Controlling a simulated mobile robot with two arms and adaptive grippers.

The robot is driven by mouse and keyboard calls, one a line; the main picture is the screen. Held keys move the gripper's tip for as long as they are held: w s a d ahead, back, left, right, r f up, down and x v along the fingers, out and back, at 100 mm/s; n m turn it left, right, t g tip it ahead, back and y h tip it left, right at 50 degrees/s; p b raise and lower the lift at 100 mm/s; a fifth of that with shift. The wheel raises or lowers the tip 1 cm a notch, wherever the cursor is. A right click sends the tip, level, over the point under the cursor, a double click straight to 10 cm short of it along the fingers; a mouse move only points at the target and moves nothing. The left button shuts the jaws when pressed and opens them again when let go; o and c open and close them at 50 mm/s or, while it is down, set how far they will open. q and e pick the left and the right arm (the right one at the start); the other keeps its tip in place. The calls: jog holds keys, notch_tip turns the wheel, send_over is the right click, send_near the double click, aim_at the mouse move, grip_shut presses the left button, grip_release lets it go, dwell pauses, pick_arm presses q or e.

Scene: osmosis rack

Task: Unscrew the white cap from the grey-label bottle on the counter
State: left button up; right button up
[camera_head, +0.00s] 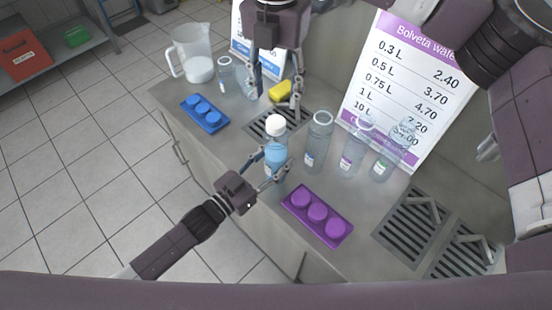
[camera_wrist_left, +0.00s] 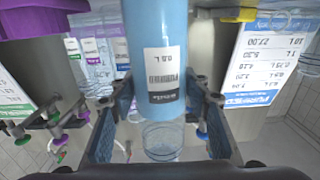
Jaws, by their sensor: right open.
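The bottle (camera_head: 275,158) holds blue liquid and stands upright at the counter's front edge, with a white cap (camera_head: 276,123) on its top. In the left wrist view the bottle (camera_wrist_left: 157,35) shows a white and dark grey label reading 0.5 L. My left gripper (camera_head: 273,165) has a finger on each side of the bottle's body and is shut on it. My right gripper (camera_head: 277,100) points down, open and empty, above and behind the cap in the head view. The cap cannot be made out clearly in the left wrist view.
Several clear bottles (camera_head: 318,142) stand right of the held bottle. A purple cap tray (camera_head: 334,234) is front right; a blue cap tray (camera_head: 190,103) is left.

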aim_at(275, 122)
pick_arm(q)
grip_shut()
pick_arm(e)
jog(key=m, duration=0.4)
jog(key=shift+a, duration=0.1)
pick_arm(q)
jog(key=shift+r, duration=0.1)
pick_arm(e)
jog(key=m, duration=0.4)
jog(key=shift+f+m, duration=0.1)
jog(key=shift+m, duration=0.3)
jog(key=shift+f, duration=3.9)
jog(key=shift+c, duration=0.5)
